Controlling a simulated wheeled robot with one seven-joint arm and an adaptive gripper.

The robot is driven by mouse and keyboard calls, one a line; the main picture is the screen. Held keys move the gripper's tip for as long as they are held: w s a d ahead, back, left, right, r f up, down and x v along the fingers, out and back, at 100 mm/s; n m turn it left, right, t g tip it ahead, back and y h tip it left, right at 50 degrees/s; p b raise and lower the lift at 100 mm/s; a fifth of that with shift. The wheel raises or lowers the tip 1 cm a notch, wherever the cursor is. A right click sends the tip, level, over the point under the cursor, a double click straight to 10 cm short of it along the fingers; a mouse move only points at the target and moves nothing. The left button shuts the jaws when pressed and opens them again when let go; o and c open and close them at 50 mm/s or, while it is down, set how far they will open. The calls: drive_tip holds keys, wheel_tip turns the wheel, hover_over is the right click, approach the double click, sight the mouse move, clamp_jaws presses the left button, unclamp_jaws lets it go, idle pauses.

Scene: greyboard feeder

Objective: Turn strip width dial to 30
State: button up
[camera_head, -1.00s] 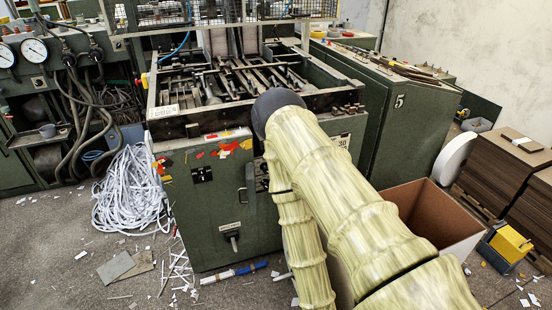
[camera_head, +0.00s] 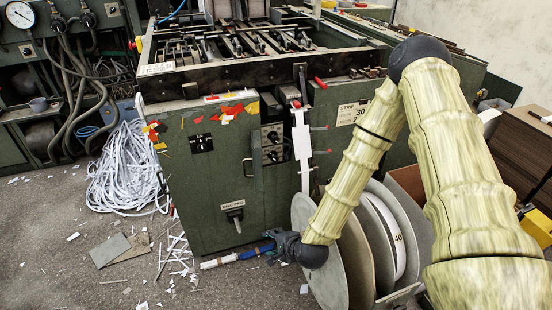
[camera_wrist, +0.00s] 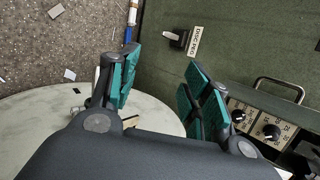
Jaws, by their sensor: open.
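Two dark round dials with white pointer marks and numbers sit on a small panel of the green machine. In the wrist view they are the upper-left dial (camera_wrist: 237,115) and the lower-right dial (camera_wrist: 270,132); in the head view they are small (camera_head: 272,137). I cannot tell which is the strip width dial, nor read its setting. My gripper (camera_wrist: 164,84) is open and empty, its teal-padded fingers spread, with the dials to the right of the right finger. In the head view my gripper (camera_head: 284,244) is low, beside the reel, below and apart from the dials.
A large grey reel disc (camera_head: 318,252) stands by my gripper and shows under it in the wrist view (camera_wrist: 40,125). A metal handle (camera_wrist: 280,87) is beside the dials. A labelled lever switch (camera_wrist: 177,40) is on the green cabinet front (camera_head: 207,225). A white strip pile (camera_head: 128,170) lies left.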

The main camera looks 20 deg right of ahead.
drive_tip(key=w+d+r+m+t+b, duration=0.25)
drive_tip(key=w+m+b, duration=0.2)
drive_tip(key=w, duration=0.35)
drive_tip(key=m+t+h+b, duration=0.3)
drive_tip(key=m+t+b, duration=0.45)
drive_tip(key=m, duration=0.65)
approach(276, 140)
drive_tip(key=shift+g, duration=0.3)
drive_tip(key=w+b, duration=0.1)
drive_tip(key=w, duration=0.8)
drive_tip(key=shift+w+a+r+b, duration=0.1)
drive_tip(key=shift+w+r+b, duration=0.1)
drive_tip(key=shift+b, duration=0.15)
drive_tip(key=shift+c, duration=0.4)
drive_tip(key=c, duration=1)
